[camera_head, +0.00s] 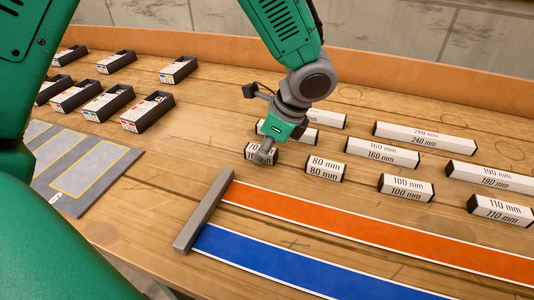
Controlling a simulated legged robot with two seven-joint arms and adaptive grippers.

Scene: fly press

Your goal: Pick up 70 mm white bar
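The 70 mm white bar (251,151) is a short white block with dark ends. It lies on the wooden table near the middle of the picture, left of the 80 mm bar. Its label is partly hidden behind my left gripper; only part of the number shows. My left gripper (264,154) points down from above with its fingers right at this bar, overlapping it in the picture. I cannot tell whether the fingers are closed on it. The bar looks to be on or very near the table. My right gripper is not in view.
Close right is the 80 mm bar (325,168), then the 100 mm bar (405,187). Longer bars lie behind, such as the 160 mm bar (382,152). In front are a grey stop (204,211), an orange strip (370,232) and a blue strip (290,265). Dark boxes (147,111) stand left.

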